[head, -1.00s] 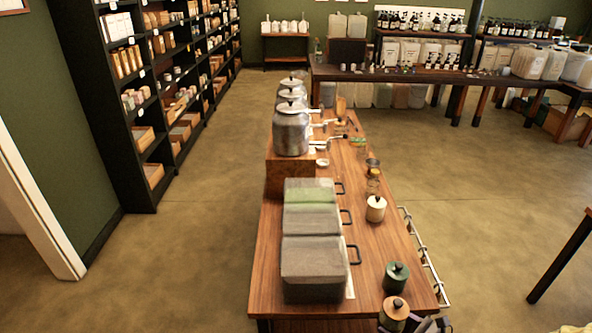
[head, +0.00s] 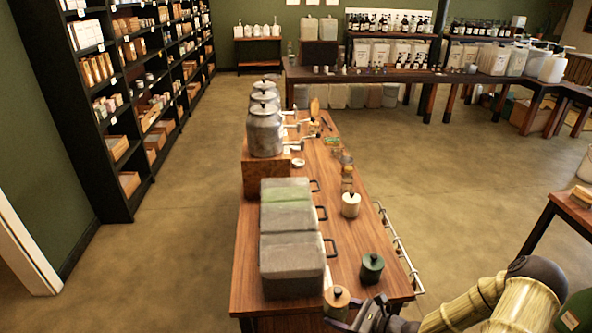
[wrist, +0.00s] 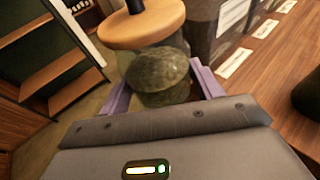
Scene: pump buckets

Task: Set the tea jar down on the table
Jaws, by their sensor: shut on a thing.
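The tea jar (head: 337,297), with a round light-wood lid and a dark knob, is at the front edge of the long wooden table (head: 385,285). In the wrist view its mottled green-brown body (wrist: 160,70) sits between the purple fingers of my gripper (wrist: 163,85), which is shut on it. The jar looks upright in the head view. Its base is hidden, so I cannot tell if it touches the table. My gripper (head: 345,318) reaches in from the lower right of the head view.
A dark green jar (head: 371,268) stands just right of and behind the held jar. Grey lidded bins (head: 292,270) line the left, with metal pump canisters (head: 265,132) behind. A rail (head: 400,245) runs along the right edge.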

